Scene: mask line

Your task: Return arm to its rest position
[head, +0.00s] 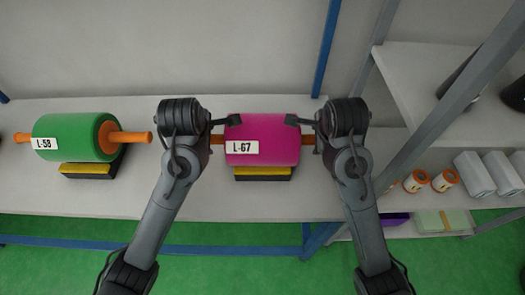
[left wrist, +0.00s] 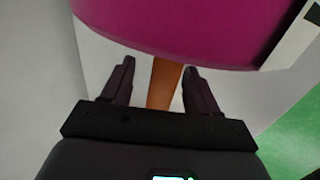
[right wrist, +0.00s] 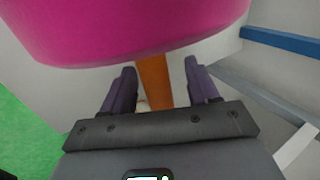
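A magenta roll (head: 270,132) labelled L-67 sits on a dark and yellow stand (head: 262,173) on the white table, between my two arms. Its orange axle sticks out at both ends. My left gripper (left wrist: 160,80) is open at the left end of the roll, with the axle (left wrist: 163,84) between its spread fingers and gaps on both sides. My right gripper (right wrist: 158,82) is open at the right end, with the axle (right wrist: 154,82) between its fingers, also with gaps. In the head view the gripper fingertips are partly hidden by the wrists.
A green roll (head: 75,138) labelled L-58 sits on a similar stand (head: 92,170) at the left of the table (head: 240,205). A shelf unit (head: 420,85) with orange-white jars (head: 445,180) and white boxes (head: 475,173) stands at the right, its grey post close to my right arm.

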